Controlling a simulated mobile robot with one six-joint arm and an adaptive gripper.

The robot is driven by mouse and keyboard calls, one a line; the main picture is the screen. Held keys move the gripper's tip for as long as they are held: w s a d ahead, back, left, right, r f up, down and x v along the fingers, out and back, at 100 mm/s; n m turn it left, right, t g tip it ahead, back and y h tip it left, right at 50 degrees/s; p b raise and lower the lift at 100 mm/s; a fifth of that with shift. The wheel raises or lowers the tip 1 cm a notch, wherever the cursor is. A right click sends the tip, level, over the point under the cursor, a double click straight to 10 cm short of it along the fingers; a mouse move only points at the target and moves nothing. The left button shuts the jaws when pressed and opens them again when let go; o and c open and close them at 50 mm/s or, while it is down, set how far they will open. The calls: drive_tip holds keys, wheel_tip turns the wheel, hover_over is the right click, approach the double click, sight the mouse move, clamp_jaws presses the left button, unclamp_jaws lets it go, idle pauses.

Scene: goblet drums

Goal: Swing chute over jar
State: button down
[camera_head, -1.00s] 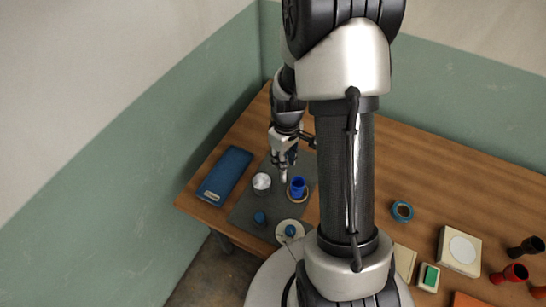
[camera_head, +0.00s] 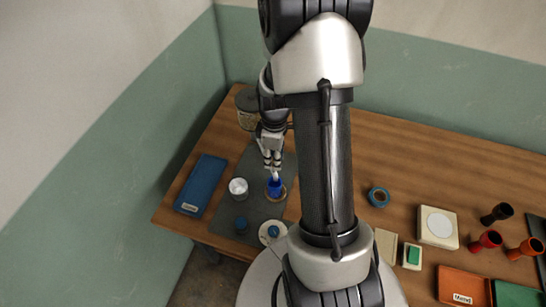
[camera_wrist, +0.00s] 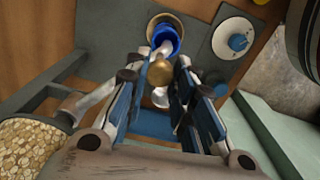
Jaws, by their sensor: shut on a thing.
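A blue jar (camera_head: 275,188) stands on a round tan coaster on the grey mat. It also shows in the wrist view (camera_wrist: 173,46). My gripper (camera_head: 272,160) points down just above and behind this jar. In the wrist view its fingers (camera_wrist: 158,82) are closed about the chute's brass knob (camera_wrist: 158,73). The pale spout of the chute (camera_wrist: 163,49) reaches over the blue jar's mouth. A silvery chute section (camera_wrist: 93,99) shows toward the hopper of flakes (camera_wrist: 28,143); the fingers hide its link to the spout.
A whitish cup (camera_head: 238,187) stands left of the blue jar. A blue case (camera_head: 201,185) lies at the table's left edge. A white disc with a blue knob (camera_head: 273,232) is in front. The hopper (camera_head: 246,108) stands behind my gripper. Tape, boxes and small goblets lie right.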

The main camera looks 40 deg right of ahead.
drive_tip(key=c, duration=1.3)
unclamp_jaws()
drive_tip(key=shift+c, duration=0.2)
drive_tip(key=shift+r, duration=0.1)
wheel_tip(320, 180, up, 12)
